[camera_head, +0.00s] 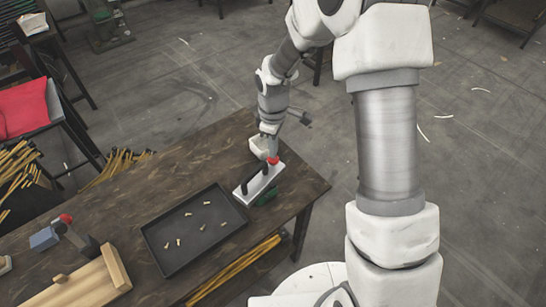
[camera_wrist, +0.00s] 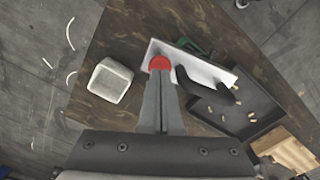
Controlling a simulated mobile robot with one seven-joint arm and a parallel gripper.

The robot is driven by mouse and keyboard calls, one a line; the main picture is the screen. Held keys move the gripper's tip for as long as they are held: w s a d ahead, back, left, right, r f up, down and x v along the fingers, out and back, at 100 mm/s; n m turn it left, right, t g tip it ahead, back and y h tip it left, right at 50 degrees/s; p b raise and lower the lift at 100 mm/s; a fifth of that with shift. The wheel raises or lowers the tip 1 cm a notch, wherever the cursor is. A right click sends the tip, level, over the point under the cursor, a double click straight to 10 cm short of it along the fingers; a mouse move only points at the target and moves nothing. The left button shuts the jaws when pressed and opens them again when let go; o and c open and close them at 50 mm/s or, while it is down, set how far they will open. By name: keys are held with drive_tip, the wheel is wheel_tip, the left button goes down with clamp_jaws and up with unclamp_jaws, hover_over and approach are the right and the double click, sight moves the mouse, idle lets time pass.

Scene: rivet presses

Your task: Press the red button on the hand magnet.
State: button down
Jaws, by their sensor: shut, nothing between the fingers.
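The hand magnet (camera_head: 258,185) is a pale bar with a black handle, lying near the right end of the wooden table. Its red button (camera_head: 273,160) is at the end of the bar farther from the head camera. In the wrist view, the magnet (camera_wrist: 213,73) lies beyond my fingertips, and the red button (camera_wrist: 159,63) shows right at their tips. My gripper (camera_wrist: 160,76) is shut and empty, pointing down at the button. I cannot tell whether the tips touch it. In the head view, my gripper (camera_head: 273,149) is just above the button.
A white block (camera_head: 258,147) stands close beside the magnet; a green item (camera_head: 266,196) lies along its other side. A black tray (camera_head: 193,229) with several small rivets is to the left. A red-knobbed device (camera_head: 66,219) and a wooden box (camera_head: 88,285) stand farther left.

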drive_tip(key=shift+f+b, duration=0.75)
drive_tip(key=shift+f, duration=0.4)
drive_tip(key=shift+r, duration=0.1)
drive_tip(key=shift+r+p, duration=2.6)
drive_tip(key=shift+r, duration=0.9)
drive_tip(key=shift+d+r, duration=0.1)
drive_tip(key=shift+r, duration=0.3)
drive_tip(key=s+d+r+m+t, duration=0.1)
drive_tip(key=s+d+r+m, duration=0.25)
drive_tip(key=r, duration=0.35)
drive_tip(key=s+d+r+m+t, duration=0.2)
drive_tip(key=s+r, duration=0.3)
drive_tip(key=r, duration=0.2)
drive_tip(key=s+d+r+m+t, duration=0.1)
drive_tip(key=s+d+r+m, duration=0.2)
drive_tip(key=r, duration=0.5)
drive_tip(key=s+r+m+t, duration=0.1)
drive_tip(key=s+m, duration=0.3)
drive_tip(key=s, duration=0.7)
drive_tip(key=shift+d+r+t, duration=0.3)
drive_tip(key=shift+d+r, duration=0.1)
drive_tip(key=shift+r, duration=0.35)
